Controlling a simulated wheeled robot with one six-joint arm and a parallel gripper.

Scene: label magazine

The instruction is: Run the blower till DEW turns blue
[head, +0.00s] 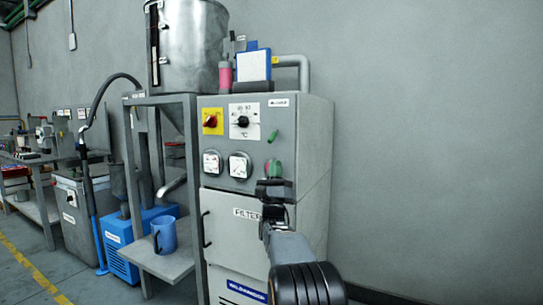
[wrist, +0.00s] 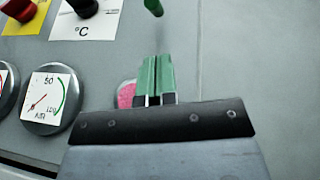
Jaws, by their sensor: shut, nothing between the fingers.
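A grey control cabinet (head: 317,140) stands beside a hopper. A round pink indicator (wrist: 126,94) on its panel is partly hidden behind my fingers; I cannot read a DEW label, and no blue shows on it. My gripper (wrist: 157,78), with green fingertips, is shut and empty in front of the indicator; the head view also shows it (head: 275,171). I cannot tell whether it touches the panel. No control is legibly marked as the blower.
A red switch on a yellow plate (head: 212,121) and a black °C knob (head: 243,122) sit above two gauges (head: 240,165). A FILTER door (head: 222,235) is below. A blue jug (head: 164,236) stands on the shelf at left. The right wall side is clear.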

